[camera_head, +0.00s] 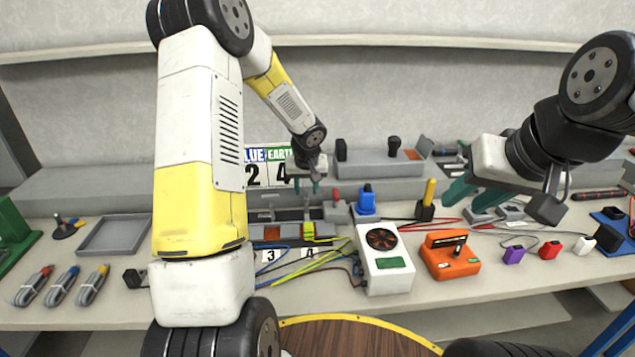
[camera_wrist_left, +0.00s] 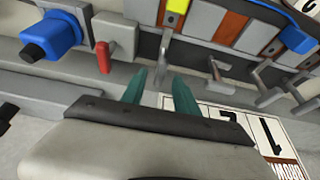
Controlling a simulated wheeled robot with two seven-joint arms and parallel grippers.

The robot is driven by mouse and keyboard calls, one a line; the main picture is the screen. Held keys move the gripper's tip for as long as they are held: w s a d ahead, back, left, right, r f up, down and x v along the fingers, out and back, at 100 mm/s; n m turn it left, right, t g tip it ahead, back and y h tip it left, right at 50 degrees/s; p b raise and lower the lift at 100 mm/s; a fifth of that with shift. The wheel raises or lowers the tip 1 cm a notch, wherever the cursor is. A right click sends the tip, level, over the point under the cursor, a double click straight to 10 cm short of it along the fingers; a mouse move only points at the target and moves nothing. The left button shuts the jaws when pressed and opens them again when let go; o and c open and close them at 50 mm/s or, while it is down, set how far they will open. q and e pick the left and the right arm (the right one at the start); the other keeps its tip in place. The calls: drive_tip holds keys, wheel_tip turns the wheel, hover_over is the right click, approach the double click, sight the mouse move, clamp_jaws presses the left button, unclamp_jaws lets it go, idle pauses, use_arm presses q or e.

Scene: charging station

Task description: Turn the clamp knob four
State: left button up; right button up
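The clamp block has number cards 3 (camera_head: 270,254) and 4 (camera_head: 309,253) at its front edge. A grey clamp lever (camera_head: 307,208) stands behind the yellow piece (camera_head: 309,232) above card 4; it also shows in the left wrist view (camera_wrist_left: 164,48). My left gripper (camera_head: 307,187) is open above and behind this lever. In the left wrist view, its teal fingertips (camera_wrist_left: 160,84) are apart, with the lever's end between or just beyond them; contact cannot be told. My right gripper (camera_head: 473,196) has its teal fingers apart, empty, over the bench at right.
A red knob (camera_wrist_left: 103,56) and a blue knob (camera_wrist_left: 40,44) are close beside the left gripper. A white fan box (camera_head: 385,264), an orange device (camera_head: 450,258) and loose wires lie in front. An empty grey tray (camera_head: 112,237) is at left.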

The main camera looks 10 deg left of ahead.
use_arm(q)
drive_tip(key=shift+x, duration=1.05)
clamp_jaws()
drive_tip(key=shift+m, duration=0.4)
drive_tip(key=m+h, duration=0.1)
drive_tip(key=m, duration=0.2)
drive_tip(key=shift+a+m+h, duration=0.3)
drive_tip(key=shift+h, duration=0.1)
drive_tip(key=m+h, duration=0.1)
drive_tip(key=m, duration=0.2)
drive_tip(key=shift+a+m, duration=0.1)
drive_tip(key=shift+m, duration=0.2)
drive_tip(key=m+h, duration=0.1)
drive_tip(key=m, duration=0.1)
drive_tip(key=m+g, duration=0.1)
drive_tip(key=m, duration=0.1)
drive_tip(key=shift+w+a+m+h, duration=0.15)
drive_tip(key=shift+m+h, duration=0.15)
drive_tip(key=shift+h, duration=0.1)
drive_tip(key=shift+w+m+g+h, duration=0.1)
drive_tip(key=shift+m+g+h, duration=0.4)
drive_tip(key=shift+m, duration=1.4)
